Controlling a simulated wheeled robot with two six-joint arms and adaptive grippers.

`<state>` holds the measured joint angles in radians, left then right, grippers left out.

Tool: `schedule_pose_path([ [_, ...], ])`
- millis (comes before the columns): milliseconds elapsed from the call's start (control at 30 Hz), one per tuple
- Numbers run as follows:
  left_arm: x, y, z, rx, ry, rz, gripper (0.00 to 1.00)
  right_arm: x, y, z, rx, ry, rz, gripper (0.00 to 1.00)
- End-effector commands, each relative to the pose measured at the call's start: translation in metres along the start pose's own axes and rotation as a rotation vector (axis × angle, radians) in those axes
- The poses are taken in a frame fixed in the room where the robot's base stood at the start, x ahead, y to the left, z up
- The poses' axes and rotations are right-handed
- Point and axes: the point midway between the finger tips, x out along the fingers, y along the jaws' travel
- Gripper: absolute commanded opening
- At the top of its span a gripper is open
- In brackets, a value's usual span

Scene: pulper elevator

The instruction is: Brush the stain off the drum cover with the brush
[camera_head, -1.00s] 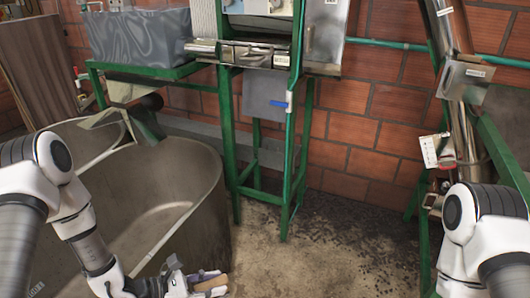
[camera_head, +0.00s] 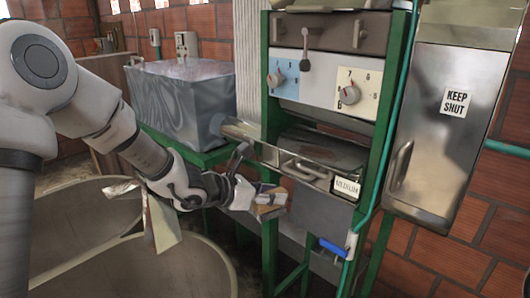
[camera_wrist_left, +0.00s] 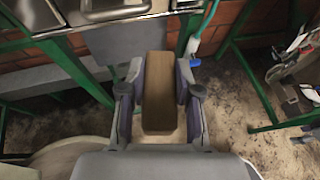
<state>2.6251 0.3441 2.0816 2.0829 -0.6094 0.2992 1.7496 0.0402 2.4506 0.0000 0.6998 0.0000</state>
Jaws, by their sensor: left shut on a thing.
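My left gripper (camera_head: 258,198) is shut on the brush (camera_head: 270,208), just below and left of the machine's front. In the left wrist view the brush (camera_wrist_left: 158,100) is a plain brown wooden block between the fingers of the left gripper (camera_wrist_left: 158,78); its bristles are hidden. The drum cover appears to be the curved metal part (camera_head: 325,148) in the opening below the dials. The brush is apart from it. I cannot make out a stain on it. My right gripper is out of view.
A metal bar with a handle and label (camera_head: 345,186) crosses the machine's front below the opening. Green frame posts (camera_head: 270,250) stand on both sides. A "KEEP SHUT" cabinet (camera_head: 445,130) is at right, a grey bin (camera_head: 185,100) at left, large tanks (camera_head: 190,270) below.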

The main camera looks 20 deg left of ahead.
Motion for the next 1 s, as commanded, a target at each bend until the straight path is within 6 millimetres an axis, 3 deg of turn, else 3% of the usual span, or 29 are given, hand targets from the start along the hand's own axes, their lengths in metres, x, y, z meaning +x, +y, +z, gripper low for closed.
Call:
schedule_pose_path([
  [33,-0.016,0.005,0.043,-0.008,-0.007,0.046,0.05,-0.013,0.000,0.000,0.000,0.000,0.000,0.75],
  [100,-0.034,0.011,0.081,-0.035,-0.004,0.105,0.05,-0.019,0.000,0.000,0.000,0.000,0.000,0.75],
  [200,-0.055,0.017,0.119,-0.068,0.001,0.172,0.05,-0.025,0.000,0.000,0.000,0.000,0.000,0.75],
  [300,-0.067,0.019,0.139,-0.090,0.005,0.210,0.05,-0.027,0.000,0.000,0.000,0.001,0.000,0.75],
  [567,-0.060,0.023,0.149,-0.100,0.010,0.222,0.05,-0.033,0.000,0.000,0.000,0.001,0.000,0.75],
  [1000,-0.012,0.036,0.164,-0.098,0.010,0.220,0.05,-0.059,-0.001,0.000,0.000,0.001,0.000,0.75],
])
